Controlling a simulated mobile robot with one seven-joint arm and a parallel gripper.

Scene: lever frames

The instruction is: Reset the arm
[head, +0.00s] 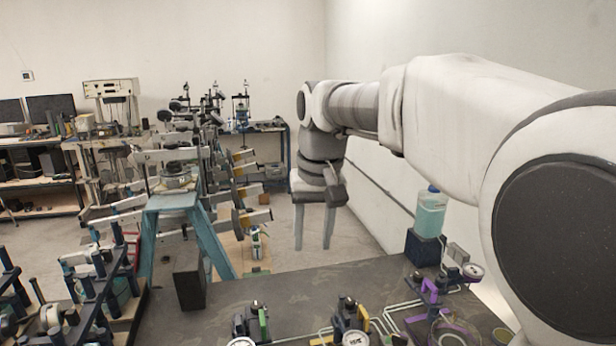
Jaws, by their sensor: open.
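My gripper (313,247) hangs from the end of my white and grey arm (447,105), near the middle of the head view. Its two grey fingers point down and stand apart, with nothing between them. It appears above or beyond the far edge of the dark table (300,290), touching nothing that I can see. The arm reaches in from the right and covers part of the wall.
On the table are a bottle of bluish liquid (431,212) on a dark blue block (423,248), a purple lever fixture (433,292), and a green-handled fixture (263,324). A blue stepladder (207,232) and racks (98,285) crowd the left. Floor shows behind my gripper.

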